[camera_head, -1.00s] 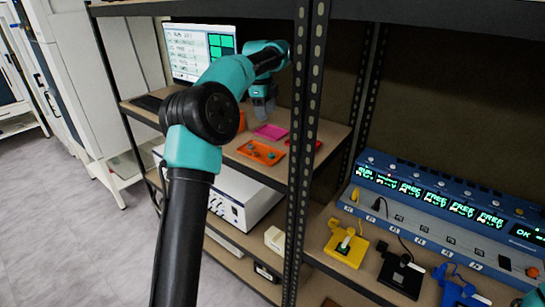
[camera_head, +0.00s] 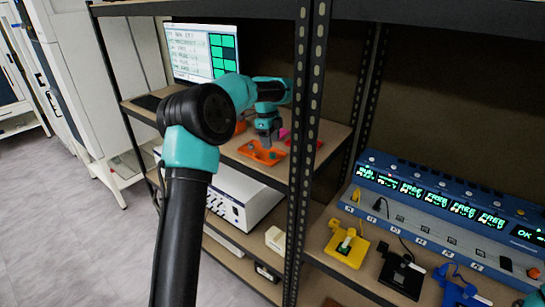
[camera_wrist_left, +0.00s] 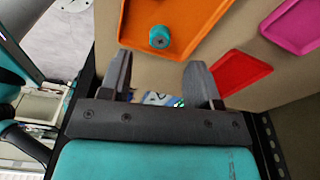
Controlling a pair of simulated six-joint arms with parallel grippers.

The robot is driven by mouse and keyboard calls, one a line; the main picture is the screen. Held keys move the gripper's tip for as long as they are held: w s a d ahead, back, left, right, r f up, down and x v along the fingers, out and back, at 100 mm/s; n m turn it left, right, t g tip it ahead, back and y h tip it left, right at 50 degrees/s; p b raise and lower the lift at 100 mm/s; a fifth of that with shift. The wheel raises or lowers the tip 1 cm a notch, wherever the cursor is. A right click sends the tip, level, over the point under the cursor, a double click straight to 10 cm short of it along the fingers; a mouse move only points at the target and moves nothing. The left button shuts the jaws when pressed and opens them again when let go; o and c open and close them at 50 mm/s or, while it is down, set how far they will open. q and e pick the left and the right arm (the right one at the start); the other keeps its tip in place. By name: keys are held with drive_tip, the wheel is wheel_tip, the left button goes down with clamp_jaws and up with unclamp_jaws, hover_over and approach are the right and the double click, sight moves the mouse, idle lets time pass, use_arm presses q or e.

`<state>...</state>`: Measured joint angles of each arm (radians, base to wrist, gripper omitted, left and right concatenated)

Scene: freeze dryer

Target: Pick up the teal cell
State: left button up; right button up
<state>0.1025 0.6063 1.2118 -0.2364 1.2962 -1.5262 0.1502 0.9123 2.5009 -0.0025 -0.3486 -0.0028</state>
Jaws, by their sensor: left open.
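A short teal cylindrical cell (camera_wrist_left: 160,37) with a dark round end sits in an orange tray (camera_wrist_left: 190,15), seen in the left wrist view. In the head view the orange tray (camera_head: 246,151) lies on the middle shelf. My left gripper (camera_head: 267,142) hangs over this tray and hides part of it. In the wrist view its two dark fingers (camera_wrist_left: 160,75) are spread apart with nothing between them, and the cell shows just beyond the fingertips. My right gripper is not in view.
A red tray (camera_wrist_left: 240,72) and a pink tray (camera_wrist_left: 295,22) lie beside the orange one. A black perforated shelf post (camera_head: 303,150) stands close to the right of the trays. A monitor (camera_head: 200,52) stands behind; a blue charger (camera_head: 440,205) is at right.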

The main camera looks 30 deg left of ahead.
sight(272, 154)
use_arm(q)
drive_tip(key=shift+d+f, duration=0.2)
drive_tip(key=shift+f, duration=1.1)
drive_tip(key=shift+d+f, duration=0.15)
drive_tip(key=shift+f, duration=1.1)
drive_tip(key=shift+c, duration=0.4)
drive_tip(key=c, duration=0.9)
